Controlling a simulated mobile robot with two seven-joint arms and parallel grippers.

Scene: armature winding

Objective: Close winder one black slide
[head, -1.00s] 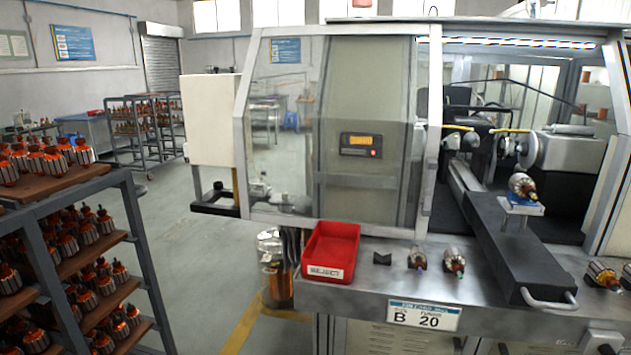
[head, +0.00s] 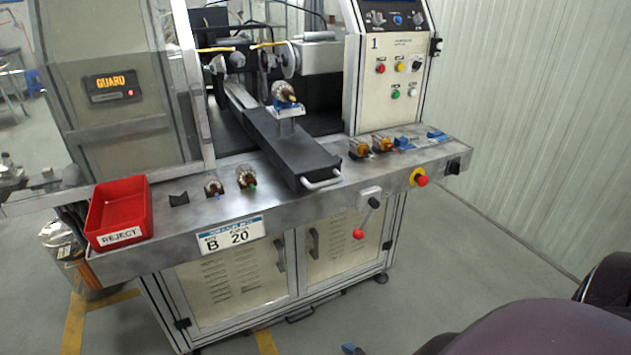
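The black slide (head: 290,150) of the winder marked 1 is drawn out over the front metal bench. Its pale U-shaped handle (head: 322,181) is at the near end, by the bench's front edge. An armature (head: 284,95) rests on a blue and white cradle (head: 288,110) on the slide. Behind, the slide runs along a metal rail (head: 240,95) into the open winder bay. Neither of my grippers shows in the head view. A dark rounded shape at the lower right may be part of my own arm.
A red reject tray (head: 120,213) stands at the bench's left end. Two armatures (head: 246,177) stand left of the slide, and orange-wound ones (head: 360,147) lie right of it. A red-knobbed lever (head: 359,233) and red stop button (head: 419,177) stick out in front.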

